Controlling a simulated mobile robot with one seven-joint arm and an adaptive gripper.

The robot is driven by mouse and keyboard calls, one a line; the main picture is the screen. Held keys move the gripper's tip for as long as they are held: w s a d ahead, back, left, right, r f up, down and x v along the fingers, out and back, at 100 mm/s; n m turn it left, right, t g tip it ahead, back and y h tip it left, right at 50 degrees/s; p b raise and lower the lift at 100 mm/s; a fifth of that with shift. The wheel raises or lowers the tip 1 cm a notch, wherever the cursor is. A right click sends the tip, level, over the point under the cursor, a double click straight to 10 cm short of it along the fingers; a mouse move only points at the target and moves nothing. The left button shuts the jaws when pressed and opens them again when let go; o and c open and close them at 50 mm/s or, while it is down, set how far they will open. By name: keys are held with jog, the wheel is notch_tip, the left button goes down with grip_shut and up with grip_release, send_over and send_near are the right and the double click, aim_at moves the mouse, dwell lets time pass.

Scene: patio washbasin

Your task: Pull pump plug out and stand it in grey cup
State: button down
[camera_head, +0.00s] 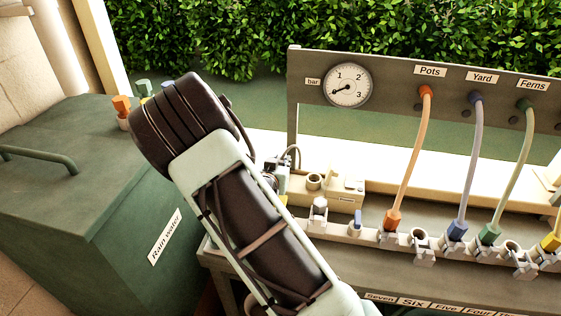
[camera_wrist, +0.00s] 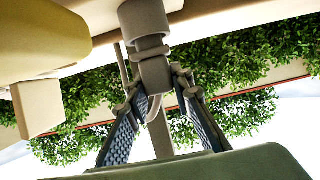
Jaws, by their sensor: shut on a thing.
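My gripper (camera_wrist: 160,85) is shut on a grey plug (camera_wrist: 155,75) in the wrist view, with a finger on each side of its lower block. A grey cable hangs behind the plug. Above the block, a grey collar and wider cylinder (camera_wrist: 144,18) meet it; I cannot tell whether the plug is still seated. In the head view my gripper (camera_head: 270,178) is mostly hidden behind my arm, near a curved grey cable (camera_head: 294,151). A small round open cup (camera_head: 314,181) stands on a beige block just to the right; I cannot tell if it is the grey cup.
A beige labelled block (camera_head: 346,189) stands right of my gripper. Orange (camera_head: 392,220), blue (camera_head: 457,231) and green (camera_head: 489,234) plugs with hoses stand in a row along the bench front. A gauge (camera_head: 348,85) hangs behind. A green rainwater tank (camera_head: 90,190) stands left.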

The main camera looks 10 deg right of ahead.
jog(key=shift+f+b, duration=0.6)
jog(key=shift+b, duration=0.2)
dwell(0.4)
jog(key=c, duration=2)
grip_release()
jog(key=shift+s, duration=0.1)
jog(key=shift+p+v, duration=1.7)
jog(key=shift+v, duration=3.75)
jog(key=shift+a+r, duration=0.1)
jog(key=shift+r, duration=0.05)
